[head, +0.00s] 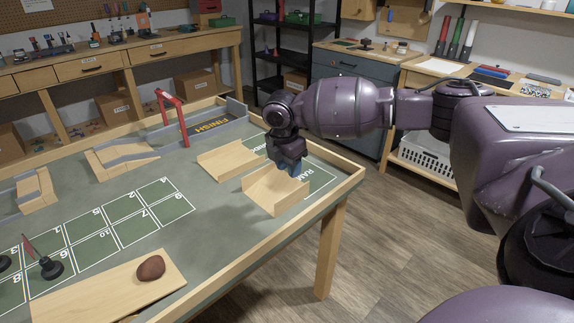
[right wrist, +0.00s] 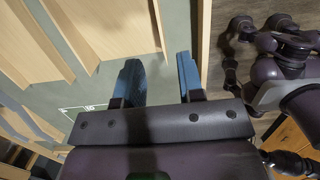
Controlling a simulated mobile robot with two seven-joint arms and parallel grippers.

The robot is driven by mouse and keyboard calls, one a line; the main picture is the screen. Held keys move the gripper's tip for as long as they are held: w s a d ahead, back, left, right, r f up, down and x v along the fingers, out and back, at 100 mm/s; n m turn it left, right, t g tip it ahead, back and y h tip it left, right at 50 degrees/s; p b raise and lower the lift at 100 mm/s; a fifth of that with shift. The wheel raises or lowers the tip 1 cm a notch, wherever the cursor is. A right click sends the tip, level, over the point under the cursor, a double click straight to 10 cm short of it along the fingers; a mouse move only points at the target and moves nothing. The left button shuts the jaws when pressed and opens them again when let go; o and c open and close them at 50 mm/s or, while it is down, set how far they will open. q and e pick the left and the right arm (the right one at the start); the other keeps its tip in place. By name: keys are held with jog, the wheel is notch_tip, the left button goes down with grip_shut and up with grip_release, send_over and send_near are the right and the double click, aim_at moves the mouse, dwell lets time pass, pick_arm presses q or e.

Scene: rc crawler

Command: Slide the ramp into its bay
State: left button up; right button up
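A light wooden piece with raised side walls (head: 268,201), which looks like the ramp, lies on the green table top near the right edge. Its bay is a white outline lettered "RAM" (head: 322,182), partly hidden behind the ramp and gripper. My right gripper (head: 291,168) is low over the ramp's far end. In the right wrist view its two blue fingers (right wrist: 161,77) are apart with nothing gripped between them. There the ramp (right wrist: 112,28) lies just beyond the fingertips, at upper left. Contact cannot be told. My left gripper is not in view.
A second wooden walled piece (head: 228,158) lies left of the ramp. A raised wooden rim (head: 340,190) borders the table. A red arch (head: 172,115), a FINISH strip (head: 210,127) and a plank with a brown rock (head: 151,267) are farther left.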

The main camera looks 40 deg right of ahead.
aim_at(292, 193)
jog(key=f+b, duration=0.1)
jog(key=f, duration=0.2)
jog(key=d+f, duration=0.1)
jog(key=f, duration=0.2)
jog(key=f+b, duration=0.1)
jog(key=f, duration=0.3)
jog(key=shift+w+d+b, duration=0.1)
jog(key=shift+d+b, duration=0.15)
jog(key=shift+b, duration=0.05)
jog(key=shift+f, duration=0.35)
grip_shut()
